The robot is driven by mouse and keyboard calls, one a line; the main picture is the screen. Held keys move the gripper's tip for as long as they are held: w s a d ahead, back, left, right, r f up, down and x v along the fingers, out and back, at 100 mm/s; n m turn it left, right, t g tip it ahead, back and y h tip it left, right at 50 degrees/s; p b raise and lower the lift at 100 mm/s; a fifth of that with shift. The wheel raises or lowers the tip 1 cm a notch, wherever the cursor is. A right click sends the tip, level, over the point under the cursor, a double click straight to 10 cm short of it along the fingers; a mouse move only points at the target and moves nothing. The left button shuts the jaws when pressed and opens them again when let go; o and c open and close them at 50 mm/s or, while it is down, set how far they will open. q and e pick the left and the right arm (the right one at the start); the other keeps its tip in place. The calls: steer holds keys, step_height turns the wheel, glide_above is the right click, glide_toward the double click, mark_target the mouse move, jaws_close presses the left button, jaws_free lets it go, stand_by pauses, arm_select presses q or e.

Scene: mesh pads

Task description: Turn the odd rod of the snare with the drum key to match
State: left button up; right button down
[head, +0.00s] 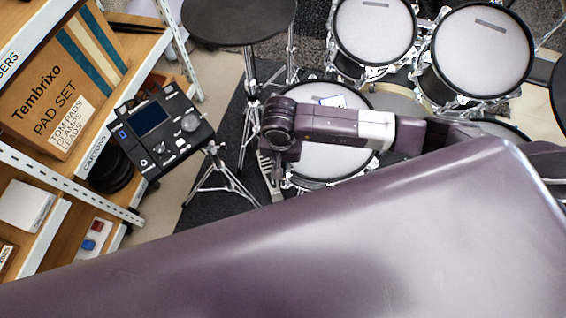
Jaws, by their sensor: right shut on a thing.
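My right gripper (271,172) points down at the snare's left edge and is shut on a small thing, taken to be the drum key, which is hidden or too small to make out. I cannot tell whether it sits on a rod. The rods along the near rim are small, and the odd one cannot be picked out. My left gripper is not in view.
A drum module (165,130) on a stand is left of the snare. Two white toms (375,30) (482,50) and a dark pad (238,20) stand behind. A shelf with a cardboard box (60,85) lines the left. My large purple link hides the foreground.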

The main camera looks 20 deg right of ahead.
steer(key=m, duration=0.9)
steer(key=m+p, duration=0.1)
steer(key=m, duration=0.6)
steer(key=shift+p, duration=0.3)
steer(key=m+p, duration=0.1)
steer(key=m, duration=0.4)
steer(key=m+p, duration=0.1)
steer(key=m, duration=0.3)
steer(key=shift+r, duration=0.1)
steer(key=shift+w+m, duration=0.1)
steer(key=shift+m, duration=0.9)
